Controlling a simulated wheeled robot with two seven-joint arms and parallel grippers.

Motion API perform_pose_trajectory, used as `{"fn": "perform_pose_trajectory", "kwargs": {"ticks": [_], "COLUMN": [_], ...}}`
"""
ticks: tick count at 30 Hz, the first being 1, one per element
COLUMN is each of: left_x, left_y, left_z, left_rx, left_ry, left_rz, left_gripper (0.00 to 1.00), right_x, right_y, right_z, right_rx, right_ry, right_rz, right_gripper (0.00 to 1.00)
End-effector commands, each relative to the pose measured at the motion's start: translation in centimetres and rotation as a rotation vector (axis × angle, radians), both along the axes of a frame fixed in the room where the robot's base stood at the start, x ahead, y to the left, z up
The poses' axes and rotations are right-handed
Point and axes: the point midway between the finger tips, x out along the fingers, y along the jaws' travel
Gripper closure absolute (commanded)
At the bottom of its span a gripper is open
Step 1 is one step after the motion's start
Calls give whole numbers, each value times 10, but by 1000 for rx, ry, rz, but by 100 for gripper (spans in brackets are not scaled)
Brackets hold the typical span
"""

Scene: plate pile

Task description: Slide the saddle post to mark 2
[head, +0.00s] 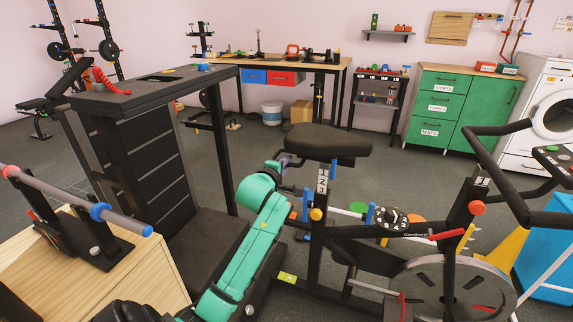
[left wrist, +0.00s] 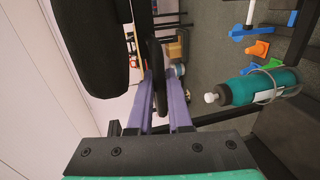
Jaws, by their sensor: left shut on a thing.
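The black saddle (head: 327,141) sits on top of its upright post (head: 322,185), which carries a white number label; a "2" can be made out on it. A yellow knob (head: 316,214) is on the frame beside the post's lower part. My left gripper (head: 292,163), with purple fingers, is just left of and below the saddle. In the left wrist view, the gripper (left wrist: 163,100) is shut on a dark bar (left wrist: 157,62) close to the saddle (left wrist: 85,45). I cannot tell exactly how the bar joins the post. My right gripper is not in view.
The bike's flywheel (head: 455,283) and handlebar (head: 505,165) are to the right. A teal bottle (left wrist: 250,86) in a wire holder is near the gripper. Open floor lies behind the bike.

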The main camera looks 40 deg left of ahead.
Motion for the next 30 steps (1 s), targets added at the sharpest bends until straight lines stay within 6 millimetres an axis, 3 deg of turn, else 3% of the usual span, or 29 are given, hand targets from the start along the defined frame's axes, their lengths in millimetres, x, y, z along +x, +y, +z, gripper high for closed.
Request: {"fn": "perform_pose_trajectory", "kwargs": {"ticks": [7,15,16,17,30], "left_x": [0,0,0,0,-9], "left_y": [-1,-1,0,0,-4], "left_z": [-38,-37,-37,-36,-33], "left_rx": [-9,-3,-3,-3,-4], "left_ry": [9,5,5,4,3], "left_rz": [-1,-1,-1,-1,0], "left_gripper": [100,100,79,70,70], "right_x": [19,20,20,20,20], "right_y": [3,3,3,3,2], "right_z": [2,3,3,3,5], "right_rx": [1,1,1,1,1], "right_ry": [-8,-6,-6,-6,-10], "right_rz": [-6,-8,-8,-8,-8], "right_gripper": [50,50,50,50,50]}}
